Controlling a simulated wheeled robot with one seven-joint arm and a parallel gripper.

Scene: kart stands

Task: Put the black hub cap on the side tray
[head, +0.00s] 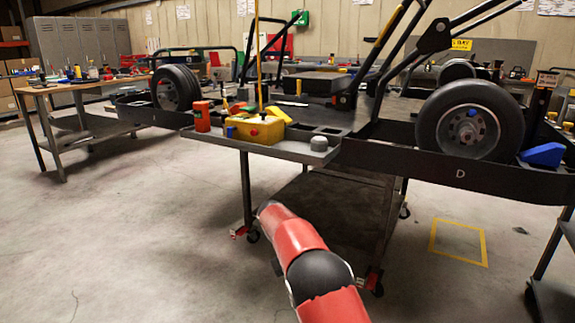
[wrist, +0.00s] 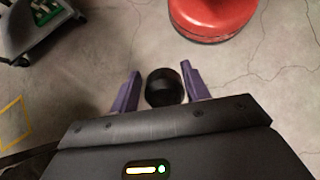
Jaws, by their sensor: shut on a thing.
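The black hub cap (wrist: 163,87) shows in the wrist view as a dark round piece between the purple fingers of my gripper (wrist: 162,92). My gripper is shut on it and holds it above the concrete floor. In the head view my gripper and the cap are out of sight; only my red arm shows at the bottom. The side tray (head: 282,154) is a grey ledge along the near side of the kart stand, left of the wheel marked D.
On the tray stand a yellow box (head: 255,130), an orange-red can (head: 202,116) and a small grey round piece (head: 319,144). A kart wheel (head: 468,120) stands to the right. A workbench (head: 80,88) is at the left. Open floor lies at the front left.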

